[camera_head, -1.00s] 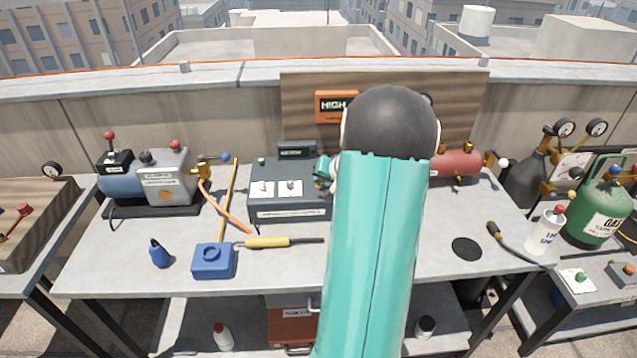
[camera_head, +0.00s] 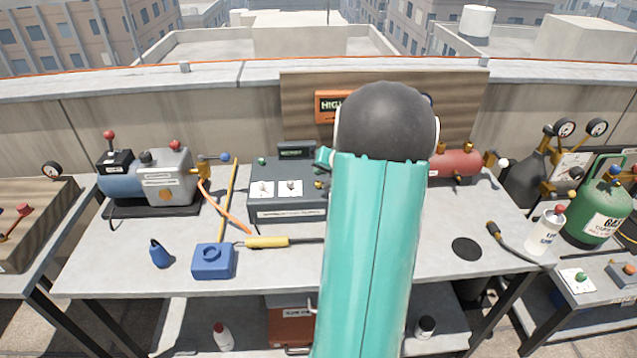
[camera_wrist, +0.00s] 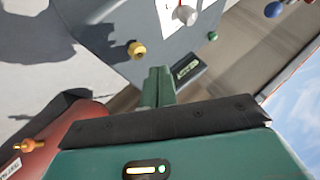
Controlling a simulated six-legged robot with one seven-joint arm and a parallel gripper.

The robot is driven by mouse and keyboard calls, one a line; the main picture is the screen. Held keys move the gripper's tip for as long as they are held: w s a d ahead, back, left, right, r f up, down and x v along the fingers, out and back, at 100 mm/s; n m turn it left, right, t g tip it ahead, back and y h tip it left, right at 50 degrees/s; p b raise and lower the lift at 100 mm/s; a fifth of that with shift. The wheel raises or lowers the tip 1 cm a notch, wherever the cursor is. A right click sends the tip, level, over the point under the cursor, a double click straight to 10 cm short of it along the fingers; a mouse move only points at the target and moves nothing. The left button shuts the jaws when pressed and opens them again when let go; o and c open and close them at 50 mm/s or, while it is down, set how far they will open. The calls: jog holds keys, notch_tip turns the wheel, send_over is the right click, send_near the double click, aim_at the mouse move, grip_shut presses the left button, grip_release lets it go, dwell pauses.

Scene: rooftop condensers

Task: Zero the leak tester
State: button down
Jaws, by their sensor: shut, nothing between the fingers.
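The grey instrument box (camera_head: 290,207), which looks like the leak tester, sits at the back middle of the bench. It has a small dark display (camera_head: 296,151) on top, two white switch plates, a green knob and a brass knob (camera_head: 319,184). Its label is too small to read. The wrist view shows the brass knob (camera_wrist: 136,49), the green knob (camera_wrist: 212,36), a silver lever (camera_wrist: 186,14) and the display (camera_wrist: 187,69). My gripper (camera_wrist: 158,74) is shut and empty, over the box's right end near the display.
A red cylinder (camera_head: 457,164) stands right of my arm. A pump (camera_head: 165,175) is at the left. A blue block (camera_head: 213,262), a yellow-handled probe (camera_head: 267,243) and a small blue item (camera_head: 160,254) lie in front.

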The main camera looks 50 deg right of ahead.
jog(key=shift+r, duration=1.95)
jog(key=shift+s, duration=0.1)
